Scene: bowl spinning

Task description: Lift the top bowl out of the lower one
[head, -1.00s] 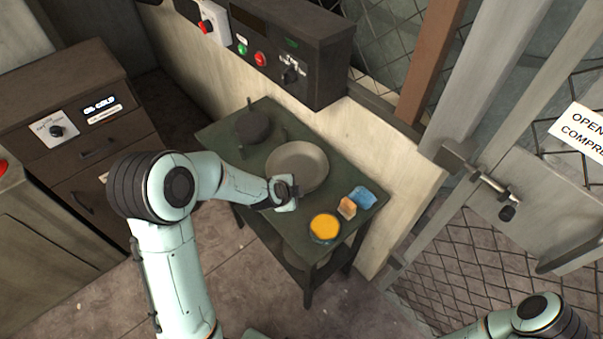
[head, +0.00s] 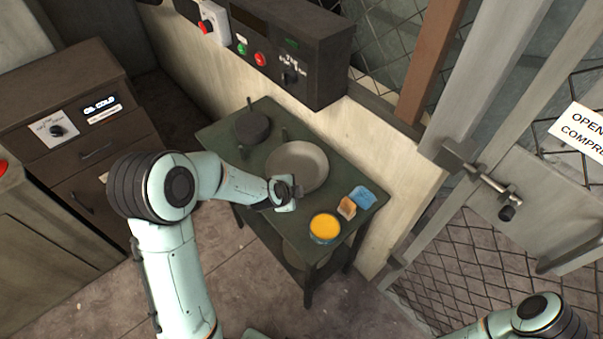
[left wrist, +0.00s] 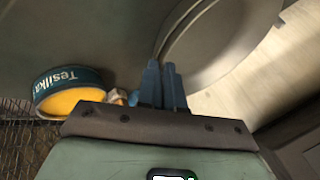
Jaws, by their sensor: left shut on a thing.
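A grey round bowl (head: 300,160) sits at the middle of the dark side table. It also shows in the left wrist view (left wrist: 215,45), where curved rim lines run close together; I cannot tell the upper bowl from the lower one. My left gripper (head: 297,191) is at the bowl's near rim. In the left wrist view its blue fingers (left wrist: 164,68) are close together at the rim, shut on the bowl. The finger contact is partly hidden. My right gripper is out of view; only part of my right arm shows at lower right.
On the dark table (head: 222,133) are a dark round object (head: 252,127) at far left, a yellow-topped tin (head: 325,227), a tan block (head: 347,208) and a blue item (head: 363,197). A control box (head: 300,50) and wall stand behind. A mesh gate is on the right.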

